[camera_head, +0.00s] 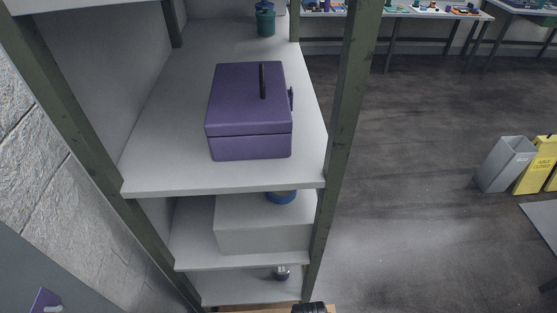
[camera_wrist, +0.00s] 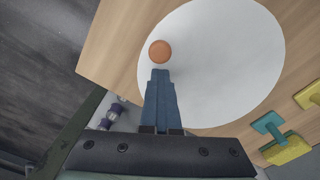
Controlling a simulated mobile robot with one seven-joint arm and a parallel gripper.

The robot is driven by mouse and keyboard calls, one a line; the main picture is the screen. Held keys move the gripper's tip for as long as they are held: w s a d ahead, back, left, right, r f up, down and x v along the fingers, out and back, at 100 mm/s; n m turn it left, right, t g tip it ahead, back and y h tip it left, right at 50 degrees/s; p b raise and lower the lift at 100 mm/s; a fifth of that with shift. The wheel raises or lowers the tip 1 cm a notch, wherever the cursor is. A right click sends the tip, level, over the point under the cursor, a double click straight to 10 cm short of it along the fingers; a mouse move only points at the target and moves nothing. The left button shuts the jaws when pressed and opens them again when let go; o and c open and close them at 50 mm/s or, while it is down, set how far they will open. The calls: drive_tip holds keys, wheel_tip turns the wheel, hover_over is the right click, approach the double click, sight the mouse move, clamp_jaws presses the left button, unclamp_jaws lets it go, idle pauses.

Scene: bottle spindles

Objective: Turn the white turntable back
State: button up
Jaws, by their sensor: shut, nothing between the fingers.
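The white turntable (camera_wrist: 235,60) is a large flat disc on a light wooden surface in the wrist view. A round orange-brown knob or peg top (camera_wrist: 160,51) shows near its left edge. My gripper (camera_wrist: 160,74) is shut and empty, with its blue fingers over the turntable's lower left part. The fingertips are just below the orange piece in the picture; I cannot tell whether they touch it. My fingers and the gripper body hide part of the disc's lower left rim. The turntable does not show in the head view.
Teal (camera_wrist: 269,125) and yellow (camera_wrist: 287,149) blocks lie right of the disc. Purple-and-white items (camera_wrist: 115,112) stand at lower left, beyond the wooden surface. In the head view, a shelf rack (camera_head: 160,188) holds a purple box (camera_head: 248,105); open floor (camera_head: 420,200) lies to its right.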

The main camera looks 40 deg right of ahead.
drive_tip(key=shift+o, duration=0.3)
drive_tip(key=shift+s+a+r+p, duration=0.25)
drive_tip(key=shift+a+p, duration=0.3)
drive_tip(key=shift+p, duration=0.3)
drive_tip(key=o, duration=1.2)
drive_tip(key=shift+w+r+p, duration=0.2)
drive_tip(key=shift+r+p, duration=0.7)
drive_tip(key=shift+p, duration=0.05)
wheel_tip(320, 180, up, 3)
drive_tip(key=p, duration=0.2)
drive_tip(key=shift+s+d+p, duration=0.15)
drive_tip(key=shift+p, duration=0.15)
drive_tip(key=shift+d+r+p, duration=0.1)
drive_tip(key=shift+r+p, duration=0.25)
drive_tip(key=shift+p, duration=0.05)
drive_tip(key=shift+f, duration=0.1)
